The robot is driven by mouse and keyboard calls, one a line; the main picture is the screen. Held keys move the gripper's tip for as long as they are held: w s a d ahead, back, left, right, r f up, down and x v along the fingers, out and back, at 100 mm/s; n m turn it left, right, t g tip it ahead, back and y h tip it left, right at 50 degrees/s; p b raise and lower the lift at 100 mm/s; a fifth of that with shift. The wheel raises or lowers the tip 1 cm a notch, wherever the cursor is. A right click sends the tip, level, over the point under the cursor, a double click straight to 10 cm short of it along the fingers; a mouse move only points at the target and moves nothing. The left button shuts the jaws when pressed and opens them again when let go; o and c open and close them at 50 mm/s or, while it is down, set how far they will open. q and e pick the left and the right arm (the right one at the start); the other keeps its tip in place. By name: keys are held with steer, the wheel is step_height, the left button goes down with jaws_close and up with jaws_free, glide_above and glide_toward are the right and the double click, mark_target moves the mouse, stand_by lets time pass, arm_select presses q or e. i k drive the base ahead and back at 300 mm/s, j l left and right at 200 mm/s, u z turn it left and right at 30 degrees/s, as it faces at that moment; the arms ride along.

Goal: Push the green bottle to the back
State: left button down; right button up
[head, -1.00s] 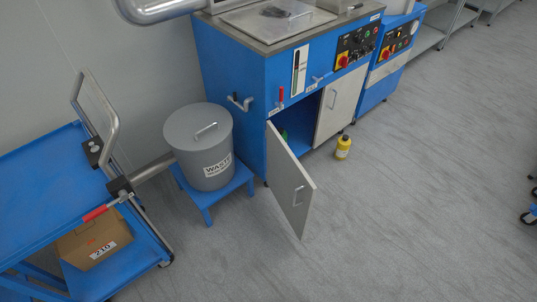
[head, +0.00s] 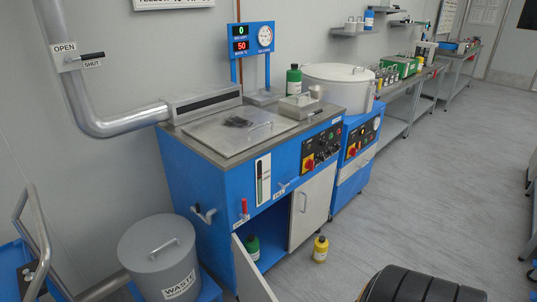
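One green bottle (head: 252,246) with a yellowish label stands inside the open lower compartment of the blue machine, near its front. It is partly behind the open door (head: 253,272). Another green bottle (head: 293,80) with a dark cap stands upright at the back of the machine's top, beside a large white lidded pot (head: 338,84). Neither of my grippers is in view.
A yellow bottle (head: 320,248) stands on the floor in front of the machine. A grey waste bin (head: 160,257) stands left of the door. A metal box (head: 298,106) sits on the machine top. The floor to the right is mostly clear.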

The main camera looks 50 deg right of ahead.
mark_target(251, 243)
steer(key=l, duration=3.25)
